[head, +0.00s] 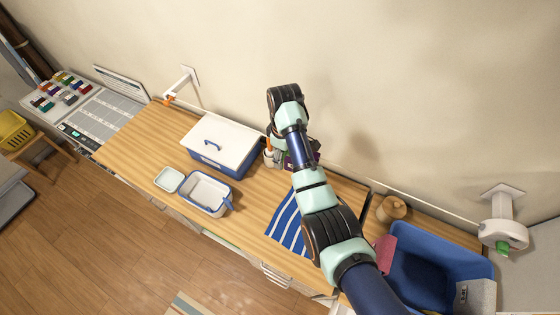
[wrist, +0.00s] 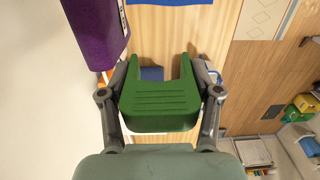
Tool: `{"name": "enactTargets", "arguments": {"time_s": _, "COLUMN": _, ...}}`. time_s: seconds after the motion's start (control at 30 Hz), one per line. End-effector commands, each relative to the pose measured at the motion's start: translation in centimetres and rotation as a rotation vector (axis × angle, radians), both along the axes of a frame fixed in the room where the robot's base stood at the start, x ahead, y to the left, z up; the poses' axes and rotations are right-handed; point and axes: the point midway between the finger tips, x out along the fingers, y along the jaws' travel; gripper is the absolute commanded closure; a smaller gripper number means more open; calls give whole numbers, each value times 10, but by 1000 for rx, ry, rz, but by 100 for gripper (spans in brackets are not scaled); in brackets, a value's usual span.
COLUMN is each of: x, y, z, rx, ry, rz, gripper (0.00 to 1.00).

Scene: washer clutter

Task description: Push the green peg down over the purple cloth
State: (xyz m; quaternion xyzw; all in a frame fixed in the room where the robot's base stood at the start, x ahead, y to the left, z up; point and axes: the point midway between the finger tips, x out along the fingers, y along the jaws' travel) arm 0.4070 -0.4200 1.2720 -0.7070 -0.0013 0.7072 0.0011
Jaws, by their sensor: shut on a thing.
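The green peg (wrist: 160,108) is a thick U-shaped clip in the wrist view, with its two prongs pointing up the picture. My gripper (wrist: 160,84) is shut on it, one finger on each side. The purple cloth (wrist: 96,28) hangs at the upper left of the wrist view, beyond the left finger and apart from the peg's open end. In the head view only a small purple patch (head: 317,157) shows beside my arm. The peg and my gripper's tips are hidden there behind my arm.
The wooden counter (head: 150,135) runs along the wall. On it are a white-lidded blue box (head: 225,145), an open container (head: 208,193), a striped blue cloth (head: 286,222) and a blue bin (head: 425,270). A white wall fixture (head: 503,232) is at right.

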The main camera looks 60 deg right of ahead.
Motion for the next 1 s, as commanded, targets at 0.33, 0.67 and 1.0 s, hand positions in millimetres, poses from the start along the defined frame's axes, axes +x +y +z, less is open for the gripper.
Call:
{"name": "enactTargets", "arguments": {"time_s": 0.33, "x": 0, "y": -34, "z": -4, "rx": 0, "ry": 0, "rz": -1, "gripper": 56}}
{"name": "enactTargets", "arguments": {"time_s": 0.67, "x": 0, "y": -62, "z": -4, "rx": -1, "ry": -1, "rz": -1, "gripper": 56}}
{"name": "enactTargets", "arguments": {"time_s": 1.0, "x": 1, "y": -83, "z": -5, "rx": -1, "ry": -1, "rz": 0, "gripper": 56}}
